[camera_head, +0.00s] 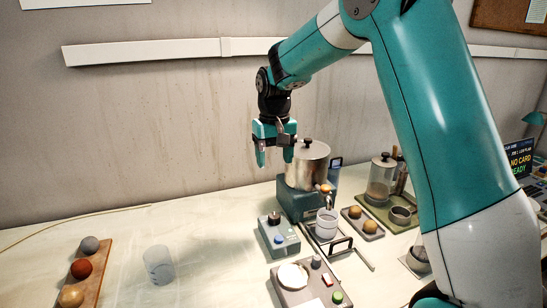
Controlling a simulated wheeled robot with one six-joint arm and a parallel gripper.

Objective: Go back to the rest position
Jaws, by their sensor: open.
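My gripper (274,156) hangs from my teal arm near the middle of the head view, pointing down. Its two fingers are apart and nothing is between them. It is in the air, above and behind the table's front items, in front of the left side of a lidded metal pot (309,165) on a teal base. My arm hides part of the right side of the table.
A wooden board (91,268) with several clay balls and a translucent cup (159,266) stand at the left. Button boxes (279,238), a white cup (327,224), a dark tray (363,223) and a glass jar (380,180) crowd the right.

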